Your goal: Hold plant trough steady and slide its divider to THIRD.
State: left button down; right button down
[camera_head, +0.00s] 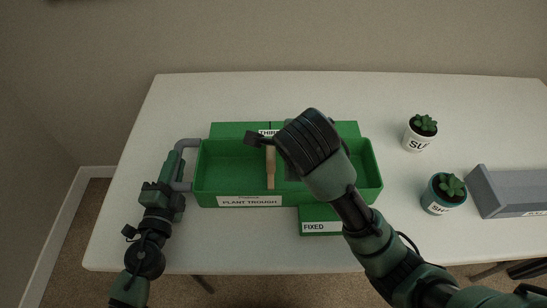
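The green plant trough (220,188) lies on the white table, with its name label on the front wall. Its grey handle (187,143) sticks out at the left end. My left gripper (177,168) is at this handle, and its fingers cover the upright bar and appear closed around it. The tan divider (270,170) stands crosswise inside the trough, left of the middle, just in front of the partly covered THIRD label (265,132). My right gripper (262,141) is over the divider's top end. Its wrist hides much of the fingers, so its grip cannot be told.
A green block marked FIXED (318,227) sits at the trough's front. Two potted succulents, one white (416,140) and one teal (437,203), stand to the right, with a grey box (508,190) beyond. The table behind the trough is clear.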

pick_arm(q)
jog(key=c, duration=1.2)
grip_release()
jog(key=shift+d+f, duration=0.2)
jog(key=shift+f, duration=0.15)
jog(key=shift+c, duration=0.2)
jog(key=shift+o, duration=0.4)
jog(key=shift+a+r, duration=0.1)
